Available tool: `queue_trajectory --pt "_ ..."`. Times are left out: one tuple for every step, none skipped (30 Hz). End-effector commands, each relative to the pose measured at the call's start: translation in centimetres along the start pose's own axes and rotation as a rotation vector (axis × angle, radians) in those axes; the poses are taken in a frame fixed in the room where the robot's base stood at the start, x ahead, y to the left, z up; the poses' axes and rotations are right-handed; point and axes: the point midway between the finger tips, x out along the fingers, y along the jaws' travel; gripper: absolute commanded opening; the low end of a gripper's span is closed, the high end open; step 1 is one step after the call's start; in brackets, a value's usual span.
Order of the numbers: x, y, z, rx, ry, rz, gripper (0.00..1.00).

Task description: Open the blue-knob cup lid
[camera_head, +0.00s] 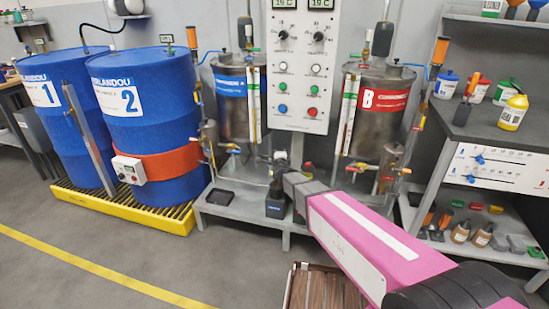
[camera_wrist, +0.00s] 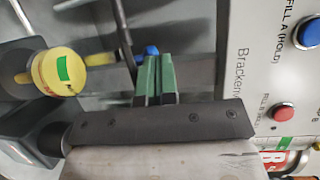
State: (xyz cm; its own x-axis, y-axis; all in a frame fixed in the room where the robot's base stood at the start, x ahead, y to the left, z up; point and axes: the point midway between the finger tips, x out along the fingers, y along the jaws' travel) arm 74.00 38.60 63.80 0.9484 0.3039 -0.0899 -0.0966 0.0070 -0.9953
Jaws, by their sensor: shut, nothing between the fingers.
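A small blue knob (camera_wrist: 151,50) shows at the tips of my gripper (camera_wrist: 153,58) in the wrist view. The green fingers are together with nothing between them. I cannot tell whether they touch the knob. The cup and lid under the knob cannot be made out, as the fingers and blur hide that area. In the head view my gripper (camera_head: 281,160) is small, in front of the steel stand below the control panel, and its fingertips cannot be made out. I cannot pick out the blue-knob lid for certain in the head view.
The control panel (camera_head: 299,80) stands between two steel tanks, labelled blue (camera_head: 232,84) and red (camera_head: 382,97). In the wrist view a yellow round cap (camera_wrist: 60,72) is left of the fingers, and panel buttons (camera_wrist: 309,33) are right. Blue drums (camera_head: 150,110) stand left; a shelf (camera_head: 480,130) right.

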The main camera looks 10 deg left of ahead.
Motion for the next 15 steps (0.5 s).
queue_trajectory --pt "0.2 -0.2 -0.1 0.0 0.0 0.0 0.0" --pt "0.2 -0.3 -0.1 0.0 0.0 0.0 0.0" --pt "0.3 -0.4 -0.1 0.0 0.0 -0.001 0.0" --pt "0.4 -0.5 -0.1 0.0 0.0 -0.001 0.0" --pt "0.5 -0.6 -0.2 0.0 0.0 -0.001 0.0" --pt "0.6 -0.7 -0.2 0.0 0.001 -0.001 0.0" --pt "0.7 -0.8 -0.3 0.0 0.001 -0.002 0.0" --pt "0.8 -1.0 -0.3 0.0 0.001 -0.002 0.0" --pt "1.0 -1.1 -0.4 0.0 0.001 -0.002 0.0" --pt "1.2 -1.2 -0.5 0.0 0.001 -0.002 0.0" --pt "1.3 -1.4 -0.6 0.0 0.002 -0.002 0.0" --pt "1.6 -1.6 -0.7 0.0 0.002 -0.002 0.0" --pt "1.8 -1.7 -0.7 0.0 0.002 -0.002 0.0" --pt "1.9 -1.9 -0.8 0.0 0.001 -0.001 0.0" --pt "2.2 -2.0 -0.9 0.0 0.001 -0.001 0.0"
